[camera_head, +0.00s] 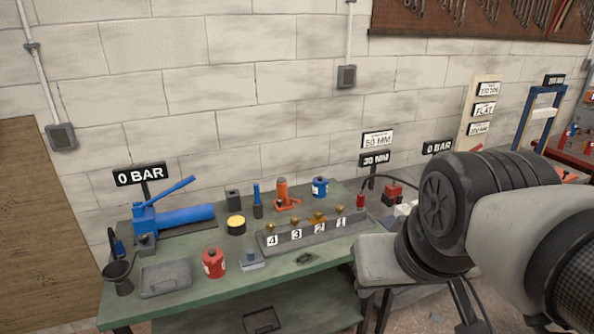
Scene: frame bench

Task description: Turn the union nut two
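A long grey block (281,246) lies on the green bench top (190,300) with a row of brass fittings on it. White tags on its front read 4, 3, 2 and 1 from left to right. The union nut two (318,217) is the small brass-orange piece above the tag 2 (320,227). Its turned angle is too small to tell. My arm fills the right side of the picture, and its dark joint and pale links stand to the right of the block. My gripper does not show, and nothing is seen touching the nut.
A blue hand pump (185,216) stands at the back left under a 0 BAR sign (141,175). A red can (214,262), a grey tray (166,277) and a dark cup (119,277) stand in front. An orange jack (283,193) and blue can (320,187) stand behind the block.

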